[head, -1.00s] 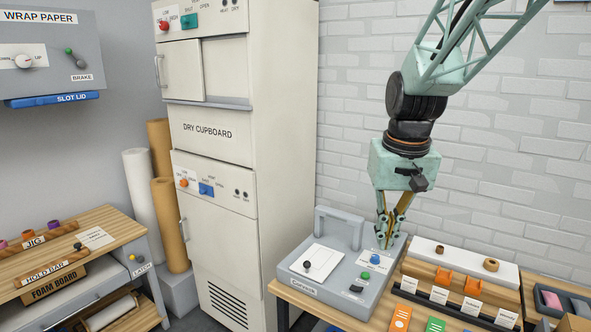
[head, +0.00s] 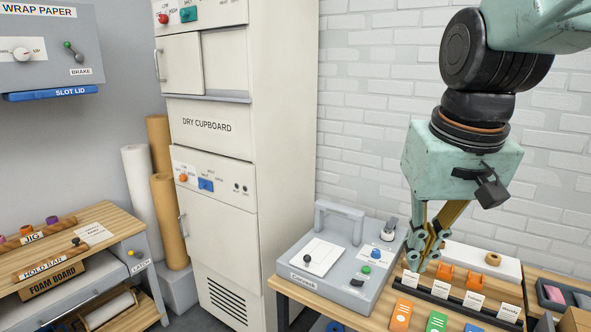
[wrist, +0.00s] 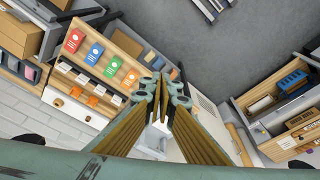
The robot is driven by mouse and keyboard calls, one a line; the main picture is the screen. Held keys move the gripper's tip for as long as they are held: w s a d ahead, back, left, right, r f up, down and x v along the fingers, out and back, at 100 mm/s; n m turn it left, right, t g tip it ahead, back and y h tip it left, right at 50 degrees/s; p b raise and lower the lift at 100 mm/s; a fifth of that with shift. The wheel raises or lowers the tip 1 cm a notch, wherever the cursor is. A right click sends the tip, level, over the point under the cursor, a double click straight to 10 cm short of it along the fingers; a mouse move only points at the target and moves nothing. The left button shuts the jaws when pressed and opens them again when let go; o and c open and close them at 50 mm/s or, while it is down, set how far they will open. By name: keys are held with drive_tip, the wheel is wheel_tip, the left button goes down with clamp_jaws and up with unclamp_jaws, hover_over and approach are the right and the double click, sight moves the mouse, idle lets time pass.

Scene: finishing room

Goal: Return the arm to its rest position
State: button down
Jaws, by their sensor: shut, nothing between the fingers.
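My gripper (head: 420,262) is shut and empty in the head view. It points down in the air in front of the wooden rack on the right bench, and its fingers hide part of that rack. In the wrist view my gripper (wrist: 165,92) has its fingertips together with nothing between them. My arm comes in from the upper right of the head view.
A grey machine (head: 325,275) with knobs stands on the bench left of my gripper. The rack holds orange pieces (head: 473,277) and labels; coloured cards (head: 402,312) lie in front. A tall dry cupboard (head: 215,190) stands mid-left, a wooden bench (head: 125,222) further left.

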drive_tip(key=s+f+t+b, duration=0.1)
drive_tip(key=s+f+b, duration=0.2)
drive_tip(key=s, duration=1.5)
drive_tip(key=shift+s+f, duration=0.2)
drive_tip(key=shift+s, duration=0.1)
drive_tip(key=c, duration=3.4)
unclamp_jaws()
drive_tip(key=shift+c, duration=0.2)
